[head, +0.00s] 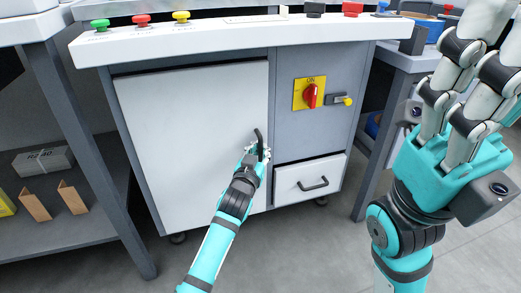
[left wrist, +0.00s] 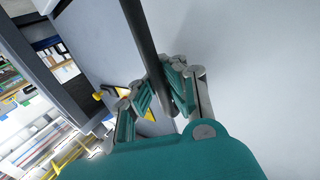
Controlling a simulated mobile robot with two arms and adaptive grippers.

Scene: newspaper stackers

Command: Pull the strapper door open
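The strapper door (head: 190,120) is a large pale panel on the front of the grey machine. It looks flush with the frame, with a thin dark gap along its top. Its black handle (head: 260,140) stands upright near the door's right edge. My left gripper (head: 258,153) is at the handle. In the left wrist view the dark handle bar (left wrist: 141,40) runs between the two fingers (left wrist: 162,92), which look closed on it.
A drawer (head: 310,182) with a black handle sits right of the door, below a red switch (head: 311,96) on a yellow plate. A counter (head: 230,35) with coloured buttons overhangs the door. A shelf table (head: 55,230) stands at the left. Floor in front is clear.

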